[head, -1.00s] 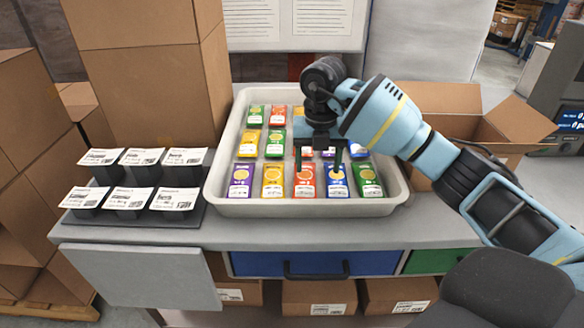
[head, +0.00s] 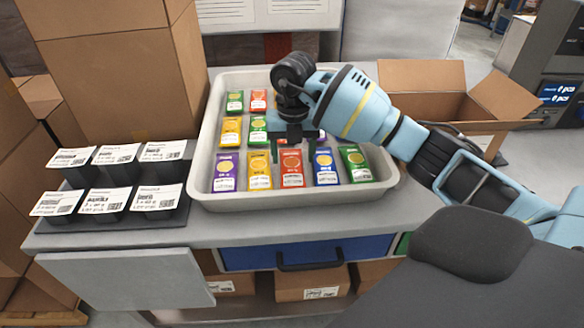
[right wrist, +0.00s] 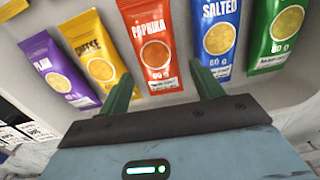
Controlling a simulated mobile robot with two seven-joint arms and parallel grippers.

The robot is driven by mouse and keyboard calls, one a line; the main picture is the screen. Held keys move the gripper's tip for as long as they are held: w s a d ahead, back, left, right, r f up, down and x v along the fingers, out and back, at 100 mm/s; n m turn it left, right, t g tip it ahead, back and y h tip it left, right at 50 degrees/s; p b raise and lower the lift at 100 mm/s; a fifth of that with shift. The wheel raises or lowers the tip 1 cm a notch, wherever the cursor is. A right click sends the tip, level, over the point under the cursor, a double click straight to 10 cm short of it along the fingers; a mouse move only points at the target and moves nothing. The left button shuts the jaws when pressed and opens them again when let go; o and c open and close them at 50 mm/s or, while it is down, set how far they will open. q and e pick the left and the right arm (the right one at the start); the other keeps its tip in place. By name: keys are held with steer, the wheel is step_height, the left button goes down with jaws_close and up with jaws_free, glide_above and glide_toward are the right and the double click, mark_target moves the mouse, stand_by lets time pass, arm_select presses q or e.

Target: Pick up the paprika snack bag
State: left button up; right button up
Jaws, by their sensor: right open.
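The paprika snack bag (right wrist: 152,48) is orange-red with a chip picture. In the right wrist view it lies just beyond my right gripper (right wrist: 164,88), between the lines of its two fingers and not gripped. In the head view the paprika bag (head: 292,168) is in the middle of the front row in the grey tray (head: 300,199). My right gripper (head: 297,150) is open above the tray, and its fingertips overlap the far end of the bag in the picture. I cannot tell if they touch it. My left gripper is not in view.
Purple (head: 226,172) and yellow (head: 259,170) bags lie left of paprika; blue (head: 325,167) and green (head: 355,163) lie right. More bags lie farther back. A black stand with labelled cups (head: 110,228) is left of the tray; an open carton (head: 425,92) is right.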

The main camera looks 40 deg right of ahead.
mark_target(292, 166)
step_height(292, 166, down, 4)
steer(key=shift+a+f, duration=0.1)
steer(key=shift+f, duration=0.05)
steer(key=c, duration=0.8)
steer(key=shift+o, duration=0.2)
step_height(292, 166, up, 10)
